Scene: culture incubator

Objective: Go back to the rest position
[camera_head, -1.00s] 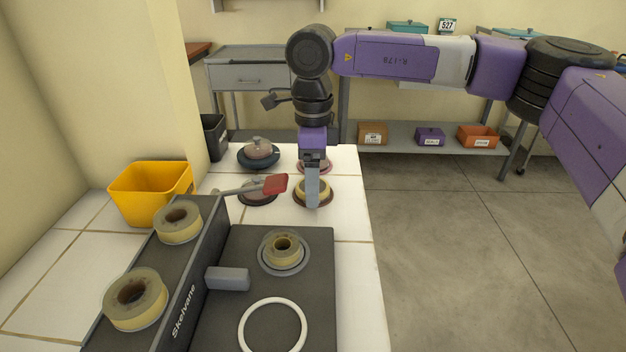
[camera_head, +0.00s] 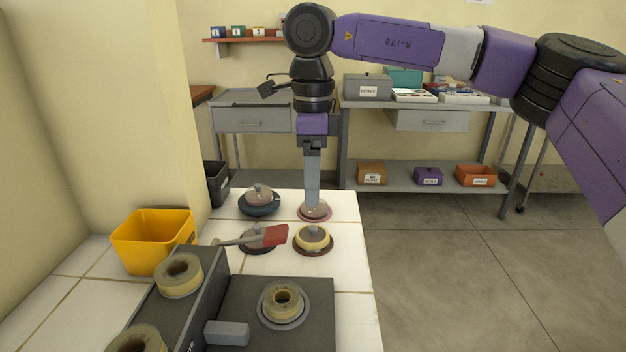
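My gripper (camera_head: 312,203) points straight down above the far part of the white tiled counter (camera_head: 352,272). Its fingers overlap a pink round dish (camera_head: 315,212) in the picture; I cannot tell whether they touch it. The fingers show edge-on, so whether they are open or shut is not clear. A yellow ring-shaped piece on a dark disc (camera_head: 313,240) sits on the counter just in front of the gripper, apart from it.
A lidded dark dish (camera_head: 259,200) and a red-ended tool (camera_head: 268,237) lie to the left. A yellow bin (camera_head: 155,241) and a dark machine with tan rings (camera_head: 225,282) stand nearer. Grey shelving (camera_head: 400,174) stands behind. Floor is clear at right (camera_head: 460,275).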

